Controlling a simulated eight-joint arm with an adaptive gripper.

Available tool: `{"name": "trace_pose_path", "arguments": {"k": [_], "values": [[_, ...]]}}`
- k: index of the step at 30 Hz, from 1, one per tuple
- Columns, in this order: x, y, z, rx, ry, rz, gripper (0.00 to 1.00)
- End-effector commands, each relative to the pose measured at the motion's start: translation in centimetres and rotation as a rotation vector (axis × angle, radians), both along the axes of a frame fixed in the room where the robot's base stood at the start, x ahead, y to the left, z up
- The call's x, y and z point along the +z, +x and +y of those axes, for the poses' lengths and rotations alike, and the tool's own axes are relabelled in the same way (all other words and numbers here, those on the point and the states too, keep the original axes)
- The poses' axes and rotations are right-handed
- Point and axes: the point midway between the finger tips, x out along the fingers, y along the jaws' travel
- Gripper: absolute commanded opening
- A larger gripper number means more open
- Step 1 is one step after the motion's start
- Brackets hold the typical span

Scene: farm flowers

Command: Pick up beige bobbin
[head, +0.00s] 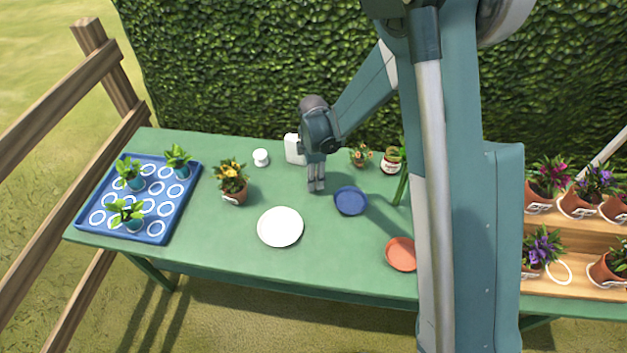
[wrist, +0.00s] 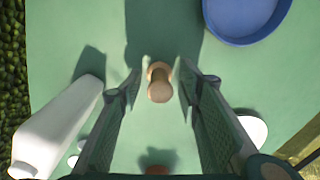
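The beige bobbin (wrist: 160,82) stands on the green table in the wrist view, seen from above with its round end toward the camera. My gripper (wrist: 162,66) is open, with one finger on each side of the bobbin and a visible gap to both. I cannot tell how far the fingertips are above the table. In the head view my gripper (head: 316,188) points down over the table, left of the blue dish (head: 350,200). The bobbin cannot be made out in the head view.
A white bottle (head: 293,148) stands close behind my gripper and also shows in the wrist view (wrist: 60,125). A white plate (head: 280,227) lies in front. A potted yellow flower (head: 231,182) and a blue tray (head: 156,230) stand left. An orange dish (head: 400,253) lies right.

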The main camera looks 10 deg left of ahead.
Motion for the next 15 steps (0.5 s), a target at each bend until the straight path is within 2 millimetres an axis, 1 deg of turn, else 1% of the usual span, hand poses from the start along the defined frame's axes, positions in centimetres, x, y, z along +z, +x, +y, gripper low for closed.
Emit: {"name": "trace_pose_path", "arguments": {"k": [6, 12, 15], "values": [[0.01, -0.01, 0.00, 0.000, 0.000, 0.000, 0.35], [0.01, -0.01, 0.00, 0.000, 0.000, 0.000, 0.08], [0.01, -0.01, 0.00, 0.000, 0.000, 0.000, 0.07]]}}
